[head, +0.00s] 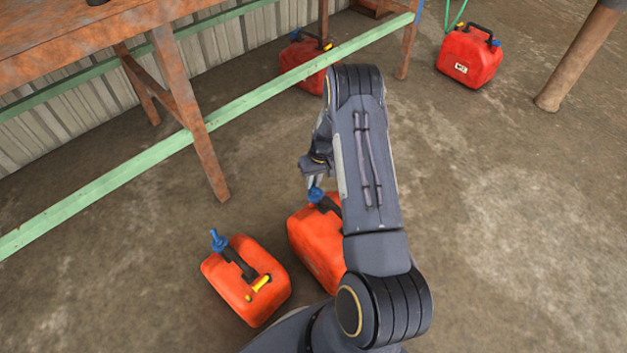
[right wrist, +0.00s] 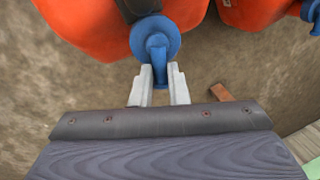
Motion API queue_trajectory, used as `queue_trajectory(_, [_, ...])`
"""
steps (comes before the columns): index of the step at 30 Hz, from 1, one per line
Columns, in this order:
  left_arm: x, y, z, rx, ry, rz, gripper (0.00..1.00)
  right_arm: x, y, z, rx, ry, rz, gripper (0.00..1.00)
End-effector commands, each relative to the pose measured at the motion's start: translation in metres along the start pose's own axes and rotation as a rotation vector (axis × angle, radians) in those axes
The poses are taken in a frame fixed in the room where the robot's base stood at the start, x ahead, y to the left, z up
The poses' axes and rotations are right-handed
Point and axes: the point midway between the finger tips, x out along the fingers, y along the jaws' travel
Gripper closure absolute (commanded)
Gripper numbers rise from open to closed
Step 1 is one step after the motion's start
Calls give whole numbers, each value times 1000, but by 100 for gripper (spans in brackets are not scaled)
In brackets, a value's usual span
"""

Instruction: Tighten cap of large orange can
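The large orange can (head: 312,245) stands on the floor, partly hidden behind my right arm. Its blue cap (head: 316,193) is at the top, beside a dark handle. My right gripper (head: 314,181) is at this cap, pointing down. In the right wrist view the large can (right wrist: 90,30) fills the upper left. The two pale fingers (right wrist: 160,84) lie on either side of the cap's narrow blue part (right wrist: 157,55) and appear to touch it. My left gripper is not in view.
Another orange can (head: 225,278) with a blue spout (head: 217,240) and a yellow cap (head: 262,283) stands close at left. Two red cans (head: 305,60) (head: 468,58) stand farther back. A rusty table (head: 90,45) with a green rail (head: 225,110) is at left.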

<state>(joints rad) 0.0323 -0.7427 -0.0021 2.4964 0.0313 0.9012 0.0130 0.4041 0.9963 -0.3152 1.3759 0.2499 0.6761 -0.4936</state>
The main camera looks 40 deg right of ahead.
Motion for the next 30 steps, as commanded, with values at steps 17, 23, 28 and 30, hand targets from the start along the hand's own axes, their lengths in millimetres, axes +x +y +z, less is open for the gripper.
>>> queue_trajectory(17, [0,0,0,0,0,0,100,-1,4,1,138,28,0,100])
queue_trajectory(23, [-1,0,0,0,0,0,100,-2,9,3,303,60,0,100])
queue_trajectory(28, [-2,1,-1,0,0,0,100,-4,12,6,461,92,0,100])
queue_trajectory(30, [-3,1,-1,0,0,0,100,-4,14,7,528,105,0,100])
